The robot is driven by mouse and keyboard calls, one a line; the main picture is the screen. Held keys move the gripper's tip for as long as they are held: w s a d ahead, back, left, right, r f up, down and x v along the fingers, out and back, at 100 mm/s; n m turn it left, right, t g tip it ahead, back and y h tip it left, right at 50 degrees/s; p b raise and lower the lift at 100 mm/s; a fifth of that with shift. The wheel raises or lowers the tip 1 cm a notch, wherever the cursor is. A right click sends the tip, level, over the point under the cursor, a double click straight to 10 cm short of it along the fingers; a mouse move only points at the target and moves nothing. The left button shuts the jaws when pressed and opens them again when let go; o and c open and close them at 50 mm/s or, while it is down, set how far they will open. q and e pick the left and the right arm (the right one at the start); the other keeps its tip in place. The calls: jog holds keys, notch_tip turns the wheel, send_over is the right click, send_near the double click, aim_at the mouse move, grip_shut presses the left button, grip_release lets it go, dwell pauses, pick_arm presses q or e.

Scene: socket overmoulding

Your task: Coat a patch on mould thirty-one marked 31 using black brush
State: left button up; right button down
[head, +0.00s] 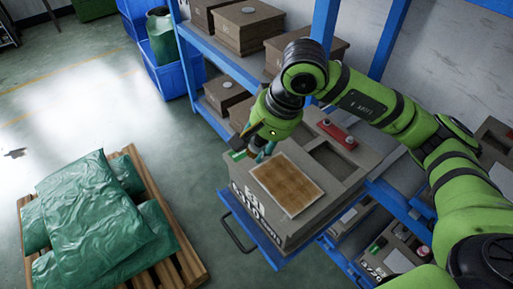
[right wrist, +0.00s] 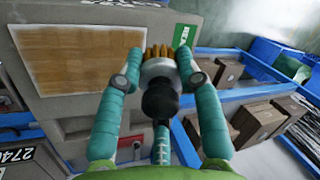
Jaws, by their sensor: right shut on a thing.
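A large grey mould (head: 330,212) stands on a blue shelf that juts out; its front carries large white markings that I cannot read surely. A brown rectangular patch with a pale border (head: 287,185) lies on its top; it also shows in the right wrist view (right wrist: 75,48). My right gripper (head: 262,152) is at the patch's far left corner. In the right wrist view its teal fingers (right wrist: 160,58) are shut on a brush with a black handle (right wrist: 160,102) and tan bristles. The bristles point to the mould, beside the patch; contact cannot be told. My left gripper is not in view.
A red part (head: 338,134) lies on the mould's far side, near rectangular recesses. More moulds (head: 247,27) fill the blue rack behind. Green sacks (head: 88,215) lie on a wooden pallet at left. Blue bins (head: 165,70) stand at the back. Floor between pallet and rack is clear.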

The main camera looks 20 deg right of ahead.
jog(key=shift+w+r+p, duration=0.15)
jog(key=shift+r+p, duration=0.15)
jog(key=shift+r, duration=1.1)
